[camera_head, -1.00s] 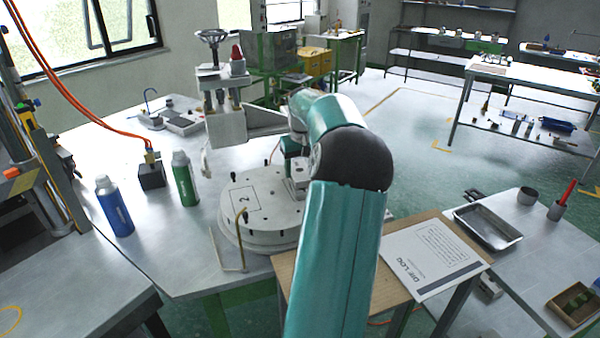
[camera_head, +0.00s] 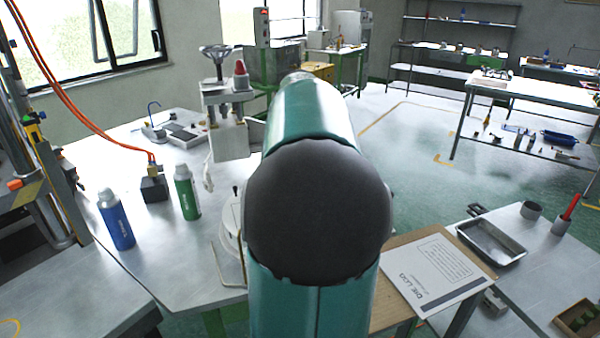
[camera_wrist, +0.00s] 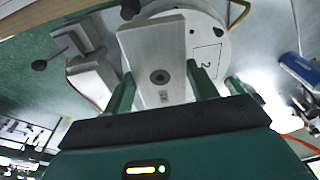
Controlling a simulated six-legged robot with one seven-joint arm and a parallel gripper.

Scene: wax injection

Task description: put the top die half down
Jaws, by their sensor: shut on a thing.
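In the wrist view my gripper (camera_wrist: 162,90) has its two green fingers closed on the sides of a pale grey metal block, the top die half (camera_wrist: 153,50). The block has a round hole in its face. Behind it is the round pale turntable (camera_wrist: 216,28), with a square outline marked "2". I cannot tell whether the block touches the turntable. In the head view my arm hides the gripper and the block. Only the left edge of the turntable (camera_head: 229,217) shows there. The lower die half cannot be made out.
A blue bottle (camera_head: 116,220) and a green bottle (camera_head: 187,193) stand on the table left of the turntable, near a dark block with orange hoses (camera_head: 153,187). A sheet on a board (camera_head: 436,272) and a metal tray (camera_head: 490,240) lie to the right.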

